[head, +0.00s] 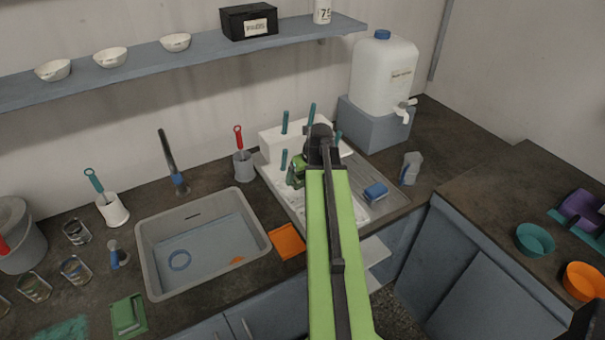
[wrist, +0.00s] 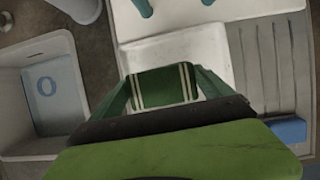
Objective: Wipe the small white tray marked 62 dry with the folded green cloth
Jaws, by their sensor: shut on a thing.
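My gripper (wrist: 165,88) is shut on the folded green cloth (wrist: 165,84), which has pale stripes near its ends. The cloth sits between the two fingers, over the near part of a small white tray (wrist: 215,50) in the wrist view. I cannot tell whether the cloth touches the tray floor. The tray's number is not readable, and the cloth and gripper hide its near part. In the head view my gripper (head: 298,172) is over the draining area right of the sink, and my arm hides much of the tray there.
A grey sink (head: 205,240) with water lies to the left. A white rack with teal pegs (head: 275,140) stands behind the tray. A blue sponge (head: 376,191) lies on the ribbed drainboard (head: 395,203) to the right. An orange cloth (head: 287,241) lies beside the sink.

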